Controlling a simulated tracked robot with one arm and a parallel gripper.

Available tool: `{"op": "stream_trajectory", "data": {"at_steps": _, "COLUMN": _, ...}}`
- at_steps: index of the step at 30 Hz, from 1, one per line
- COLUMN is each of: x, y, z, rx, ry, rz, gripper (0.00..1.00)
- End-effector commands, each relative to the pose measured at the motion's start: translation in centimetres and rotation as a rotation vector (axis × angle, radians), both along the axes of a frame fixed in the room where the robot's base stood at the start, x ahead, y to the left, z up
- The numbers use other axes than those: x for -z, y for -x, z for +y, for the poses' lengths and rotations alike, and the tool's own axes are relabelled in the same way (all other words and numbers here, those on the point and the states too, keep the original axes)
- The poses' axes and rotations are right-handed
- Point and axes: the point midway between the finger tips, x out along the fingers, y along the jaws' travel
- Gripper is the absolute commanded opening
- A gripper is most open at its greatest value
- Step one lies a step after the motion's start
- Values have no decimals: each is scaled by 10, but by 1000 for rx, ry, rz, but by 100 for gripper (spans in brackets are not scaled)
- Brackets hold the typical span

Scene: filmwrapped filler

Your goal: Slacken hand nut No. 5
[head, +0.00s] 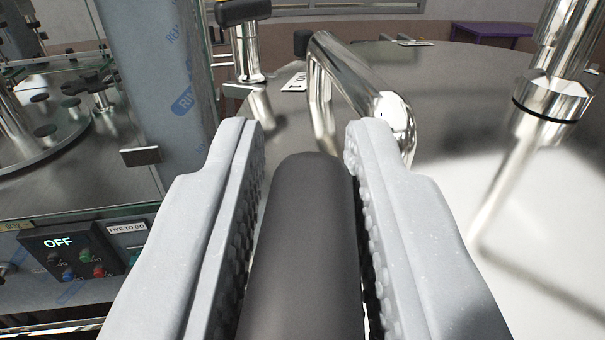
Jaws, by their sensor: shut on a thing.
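My gripper (305,135) has two pale grey fingers with knobbly inner pads. It is shut on a dark grey, round-ended cylinder (308,230) that runs from the bottom of the head view up between the fingers. The cylinder's lower end is out of view. No number shows on it, so I cannot tell whether it is part of hand nut No. 5. A black knob (243,11) tops a chrome post at the upper left. A smaller black knob (301,42) sits beside a bent chrome bar (362,85), just beyond the fingertips.
A white label (295,82), partly hidden, lies on the round steel table (440,75). A chrome post (548,80) stands at right. At left are a film-covered column (160,70) and a control panel (70,255) reading OFF. The table's far part is open.

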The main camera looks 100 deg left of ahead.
Motion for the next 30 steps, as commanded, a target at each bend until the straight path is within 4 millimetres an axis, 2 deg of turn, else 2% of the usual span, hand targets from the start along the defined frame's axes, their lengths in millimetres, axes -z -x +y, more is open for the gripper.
{"op": "stream_trajectory", "data": {"at_steps": 30, "x": -1, "y": 2, "z": -3, "rx": -132, "ry": -5, "rz": 1, "gripper": 0}}
